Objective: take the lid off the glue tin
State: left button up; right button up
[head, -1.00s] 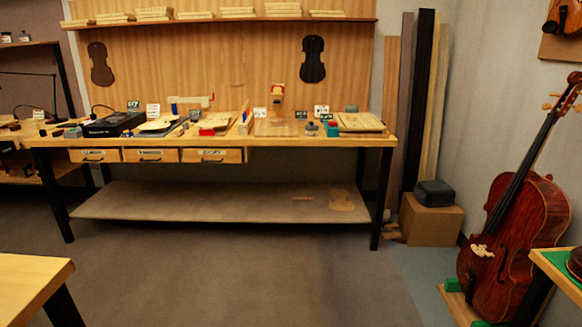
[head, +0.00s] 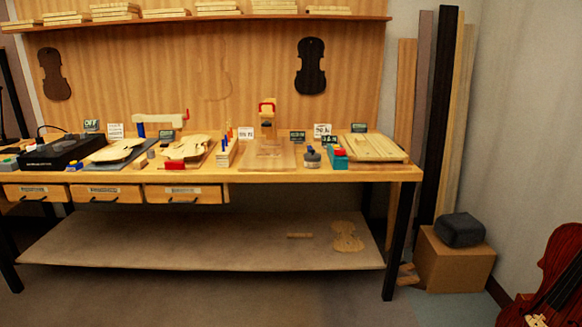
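A small grey round container (head: 312,158) with a darker top stands near the front edge of the workbench, right of the middle. It may be the glue tin, but it is too small to tell, and whether its top is a separate lid is unclear. It stands just left of a teal and red block-like item (head: 337,157). Neither of my grippers is in the head view.
The wooden workbench (head: 300,174) holds violin plates (head: 186,148), a black device (head: 62,153) and several small signs. A low shelf (head: 200,244) runs beneath. A cardboard box (head: 452,262) and upright boards stand at right, with a cello (head: 556,290). Floor in front looks clear.

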aim_at(312, 155)
jog(key=i, duration=1.45)
